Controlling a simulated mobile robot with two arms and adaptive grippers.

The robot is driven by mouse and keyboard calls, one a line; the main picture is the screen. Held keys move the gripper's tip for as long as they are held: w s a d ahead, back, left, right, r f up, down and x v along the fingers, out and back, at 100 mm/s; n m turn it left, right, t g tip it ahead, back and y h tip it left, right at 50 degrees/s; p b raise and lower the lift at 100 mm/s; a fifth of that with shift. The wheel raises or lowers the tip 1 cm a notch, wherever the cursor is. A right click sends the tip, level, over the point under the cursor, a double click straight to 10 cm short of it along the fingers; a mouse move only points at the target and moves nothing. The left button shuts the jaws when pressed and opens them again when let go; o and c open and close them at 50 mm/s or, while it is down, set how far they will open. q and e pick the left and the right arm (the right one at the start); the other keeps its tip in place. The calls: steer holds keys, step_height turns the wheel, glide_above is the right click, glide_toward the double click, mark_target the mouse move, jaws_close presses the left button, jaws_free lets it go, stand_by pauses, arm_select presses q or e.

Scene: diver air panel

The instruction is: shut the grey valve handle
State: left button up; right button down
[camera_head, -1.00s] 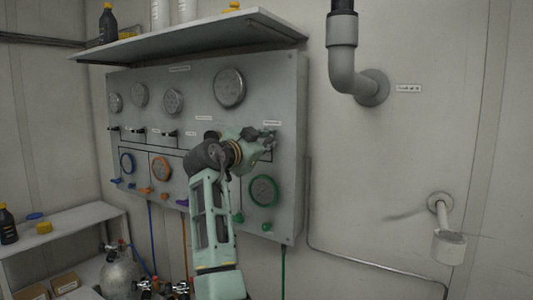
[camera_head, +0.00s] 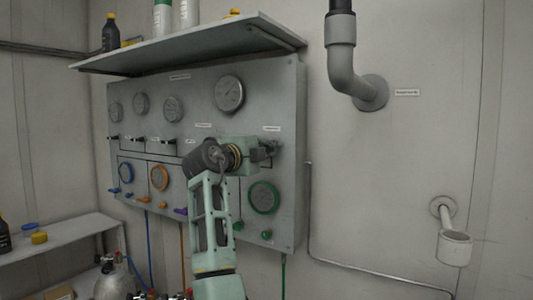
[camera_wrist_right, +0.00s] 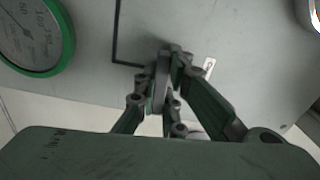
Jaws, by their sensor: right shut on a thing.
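The grey air panel (camera_head: 285,95) is on the wall, with gauges and several valves. My right gripper (camera_head: 268,149) reaches its right part, just above the green-rimmed gauge (camera_head: 263,197). In the right wrist view my right gripper (camera_wrist_right: 164,88) is shut on a grey handle (camera_wrist_right: 158,88) close to the panel face. The fingers and gripper body hide most of the handle, so its exact angle is hard to tell. The green-rimmed gauge also shows in the right wrist view (camera_wrist_right: 34,35). My left gripper is not in view.
A shelf (camera_head: 190,45) with bottles juts out above the panel. Orange (camera_head: 160,176) and blue (camera_head: 126,172) gauges and small coloured knobs sit left of my arm. A grey pipe (camera_head: 345,75) and a lower wall fitting (camera_head: 453,247) stand to the right, with bare wall between.

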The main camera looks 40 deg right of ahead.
steer(key=shift+f+m, duration=0.15)
steer(key=shift+m, duration=0.35)
steer(key=c, duration=1.8)
jaws_free()
steer(key=shift+c, duration=0.2)
steer(key=v, duration=1.2)
